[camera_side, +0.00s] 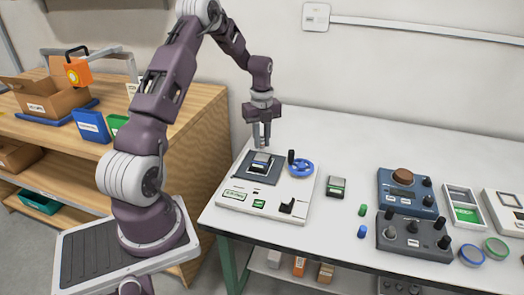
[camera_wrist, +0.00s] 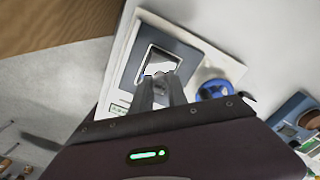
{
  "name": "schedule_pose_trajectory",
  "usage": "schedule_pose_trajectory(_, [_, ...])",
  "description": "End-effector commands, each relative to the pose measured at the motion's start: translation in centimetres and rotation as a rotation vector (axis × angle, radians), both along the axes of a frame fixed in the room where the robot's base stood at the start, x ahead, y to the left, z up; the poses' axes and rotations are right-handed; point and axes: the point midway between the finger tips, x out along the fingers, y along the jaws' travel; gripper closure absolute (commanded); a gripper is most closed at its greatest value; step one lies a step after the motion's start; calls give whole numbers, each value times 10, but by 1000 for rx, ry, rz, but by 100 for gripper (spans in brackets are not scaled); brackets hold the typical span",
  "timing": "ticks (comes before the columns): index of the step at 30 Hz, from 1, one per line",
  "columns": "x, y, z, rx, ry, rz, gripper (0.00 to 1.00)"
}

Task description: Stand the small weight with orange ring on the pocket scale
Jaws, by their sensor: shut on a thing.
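My gripper (camera_side: 262,146) points straight down above the left part of the table, its fingers close together. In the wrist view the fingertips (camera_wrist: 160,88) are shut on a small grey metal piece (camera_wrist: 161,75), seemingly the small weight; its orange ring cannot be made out. Just below is a small black-framed device with a silver plate (camera_side: 261,157), which looks like the pocket scale. It lies on a blue-grey pad of a large white instrument and also shows in the wrist view (camera_wrist: 149,56). The weight appears above it; contact cannot be told.
The white instrument (camera_side: 232,203) has a blue handwheel (camera_side: 301,168) and a black knob (camera_side: 291,156) right of the pad. Farther right are a small dark device (camera_side: 336,187), green (camera_side: 363,210) and blue (camera_side: 361,232) small cylinders, and a blue instrument (camera_side: 405,192). The back table is clear.

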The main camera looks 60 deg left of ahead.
Motion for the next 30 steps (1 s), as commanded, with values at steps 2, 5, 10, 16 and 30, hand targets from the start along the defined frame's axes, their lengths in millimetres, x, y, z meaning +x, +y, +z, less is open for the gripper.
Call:
schedule_pose_trajectory(2, [0, -1, -12, -2, 2, 0, 100])
schedule_pose_trajectory(5, [0, -1, -31, -3, 2, 0, 100])
schedule_pose_trajectory(10, [1, -1, -37, 0, -1, 1, 100])
schedule_pose_trajectory(16, [1, -1, -40, 0, 0, 0, 100])
schedule_pose_trajectory(30, [1, 0, -33, 1, -1, 1, 59])
